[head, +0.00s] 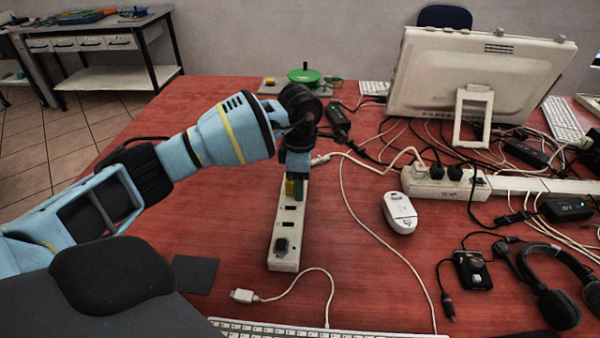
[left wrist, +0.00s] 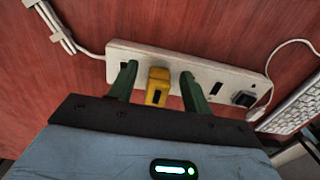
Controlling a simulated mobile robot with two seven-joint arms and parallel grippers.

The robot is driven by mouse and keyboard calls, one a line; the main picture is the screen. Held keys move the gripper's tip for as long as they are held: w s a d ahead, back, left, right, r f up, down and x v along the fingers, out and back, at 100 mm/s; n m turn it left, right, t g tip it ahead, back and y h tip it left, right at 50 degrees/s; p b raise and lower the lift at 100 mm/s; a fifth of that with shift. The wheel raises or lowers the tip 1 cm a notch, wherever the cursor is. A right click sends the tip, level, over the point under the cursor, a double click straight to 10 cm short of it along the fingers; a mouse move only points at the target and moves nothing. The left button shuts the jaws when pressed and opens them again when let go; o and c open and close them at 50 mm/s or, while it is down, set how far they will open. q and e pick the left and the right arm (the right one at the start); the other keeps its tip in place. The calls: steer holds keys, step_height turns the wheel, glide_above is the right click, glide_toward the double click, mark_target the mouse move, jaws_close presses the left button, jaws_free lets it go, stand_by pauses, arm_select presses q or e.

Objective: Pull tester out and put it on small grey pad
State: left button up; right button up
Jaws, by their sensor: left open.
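The yellow tester (head: 289,188) stands in a socket of the white power strip (head: 283,250) in the middle of the table. In the left wrist view the tester (left wrist: 158,86) sits between the two green fingers of my left gripper (left wrist: 157,85), which is open, with a gap on each side. In the head view my left gripper (head: 296,188) points down over the far part of the strip. The small grey pad (head: 195,274) lies flat and bare on the table, left of the strip's near end. My right gripper is not in view.
A white mouse (head: 400,212), a second power strip (head: 445,185) with plugs and tangled cables lie to the right. A white cable connector (head: 245,296) lies near the keyboard (head: 300,329). A green reel (head: 304,75) is at the back.

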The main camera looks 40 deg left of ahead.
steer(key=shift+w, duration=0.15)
arm_select(q)
jaws_close()
stand_by(0.4)
steer(key=shift+r, duration=0.2)
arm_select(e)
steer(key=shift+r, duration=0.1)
